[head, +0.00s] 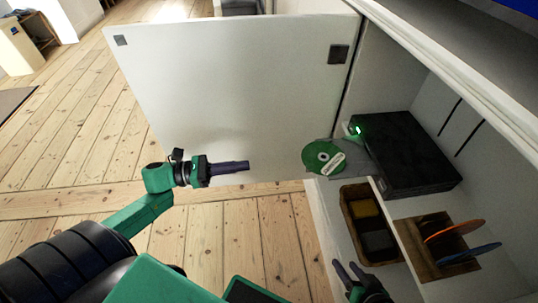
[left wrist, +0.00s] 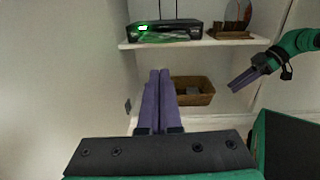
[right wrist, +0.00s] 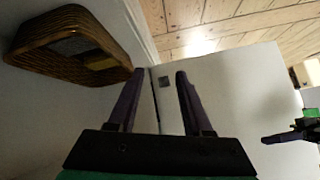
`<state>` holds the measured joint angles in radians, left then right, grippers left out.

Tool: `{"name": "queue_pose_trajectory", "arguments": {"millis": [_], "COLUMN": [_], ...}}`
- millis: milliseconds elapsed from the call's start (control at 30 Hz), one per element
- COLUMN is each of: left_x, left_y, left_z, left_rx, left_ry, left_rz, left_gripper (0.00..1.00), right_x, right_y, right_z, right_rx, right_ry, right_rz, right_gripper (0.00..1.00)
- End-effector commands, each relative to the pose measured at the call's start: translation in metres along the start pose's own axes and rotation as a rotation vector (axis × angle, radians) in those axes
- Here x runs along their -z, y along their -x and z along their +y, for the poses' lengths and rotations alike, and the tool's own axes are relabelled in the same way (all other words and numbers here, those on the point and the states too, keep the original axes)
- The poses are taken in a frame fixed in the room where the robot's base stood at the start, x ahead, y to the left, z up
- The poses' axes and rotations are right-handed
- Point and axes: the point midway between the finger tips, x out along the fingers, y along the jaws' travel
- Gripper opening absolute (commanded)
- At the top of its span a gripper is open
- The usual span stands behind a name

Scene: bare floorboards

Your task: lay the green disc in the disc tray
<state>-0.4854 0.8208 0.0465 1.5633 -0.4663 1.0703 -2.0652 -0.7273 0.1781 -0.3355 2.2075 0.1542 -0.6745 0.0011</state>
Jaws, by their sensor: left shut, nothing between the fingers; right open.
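The green disc (head: 320,149), with a white label, lies flat at the outer end of the grey disc tray (head: 352,157), which sticks out of a black player (head: 400,150) on the shelf. I cannot tell whether the disc sits fully in the tray's recess. The disc and tray are small and unclear in the left wrist view. My left gripper (head: 245,166) is shut and empty, left of the disc and apart from it. My right gripper (head: 350,272) is open and empty below, near the basket; it also shows in the left wrist view (left wrist: 240,82).
The white cabinet door (head: 230,80) stands open behind the disc. A wooden rack (head: 410,238) holds an orange disc (head: 454,230) and a blue disc (head: 470,255). A wicker basket (head: 349,222) with boxes sits on a lower level. The floor at left is free.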

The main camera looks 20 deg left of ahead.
Motion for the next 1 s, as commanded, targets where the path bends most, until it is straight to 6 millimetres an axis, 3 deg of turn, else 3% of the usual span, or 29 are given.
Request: {"name": "queue_pose_trajectory", "arguments": {"millis": [167, 700, 1000], "left_x": [-0.005, -0.004, -0.005], "left_y": [-0.015, -0.125, -0.141], "left_z": [-0.004, -0.005, -0.005], "left_rx": [0.025, 0.019, 0.016], "left_ry": [-0.038, -0.033, -0.029], "left_rz": [-0.007, -0.007, -0.004], "left_gripper": [0.0, 0.0, 0.0], "right_x": [0.003, -0.004, -0.005], "right_y": [-0.001, -0.019, -0.02], "right_z": [-0.005, -0.028, -0.028], "right_rx": [0.014, 0.086, 0.087], "right_ry": [-0.004, -0.054, -0.057], "right_rz": [0.031, 0.274, 0.283], "right_gripper": [0.5, 0.5, 0.5]}}
